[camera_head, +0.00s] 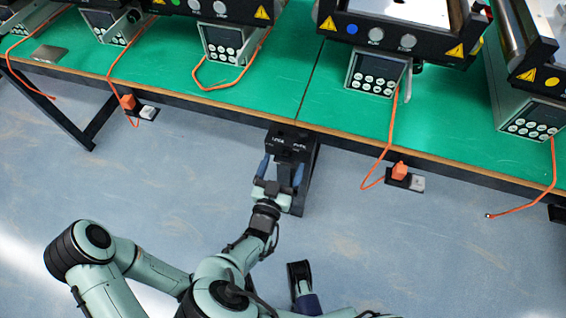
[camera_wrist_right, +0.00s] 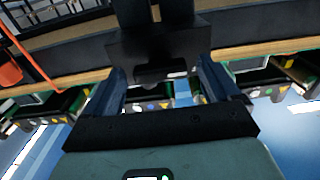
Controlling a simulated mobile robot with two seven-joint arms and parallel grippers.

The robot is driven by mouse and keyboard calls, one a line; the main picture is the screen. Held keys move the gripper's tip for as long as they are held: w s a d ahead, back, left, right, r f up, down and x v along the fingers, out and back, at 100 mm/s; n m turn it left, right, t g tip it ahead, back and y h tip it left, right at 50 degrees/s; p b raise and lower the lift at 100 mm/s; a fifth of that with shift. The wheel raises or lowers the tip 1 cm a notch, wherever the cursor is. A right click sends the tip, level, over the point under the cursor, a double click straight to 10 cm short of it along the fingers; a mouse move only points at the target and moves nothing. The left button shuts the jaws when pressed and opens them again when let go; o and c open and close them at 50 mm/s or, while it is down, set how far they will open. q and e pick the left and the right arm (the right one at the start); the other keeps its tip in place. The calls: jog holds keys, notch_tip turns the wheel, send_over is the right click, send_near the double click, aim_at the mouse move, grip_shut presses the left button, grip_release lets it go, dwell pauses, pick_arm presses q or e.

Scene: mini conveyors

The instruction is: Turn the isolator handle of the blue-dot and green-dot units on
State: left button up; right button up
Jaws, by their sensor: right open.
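The blue-dot unit (camera_head: 397,42) is at the upper right in the head view, with a grey button box (camera_head: 376,73) below it. The green-dot unit (camera_head: 207,8) is cut off by the top edge, above another button box (camera_head: 226,43). A small black knob-like part (camera_head: 417,68) is beside the blue-dot unit's box; I cannot tell if it is the isolator handle. No green-dot handle is clear. My right gripper (camera_head: 281,171) is open at a black labelled block (camera_head: 290,143) at the table edge. Its fingers are either side of the block in the wrist view (camera_wrist_right: 175,90); contact is unclear.
The green table (camera_head: 300,85) has a wooden front edge. A yellow-dot unit (camera_head: 540,75) stands at the far right. Dark table legs (camera_head: 100,118) are at the left. The blue floor (camera_head: 170,170) in front is mostly clear.

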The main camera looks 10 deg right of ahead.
jog(key=c, duration=1.1)
jog(key=shift+o, duration=0.2)
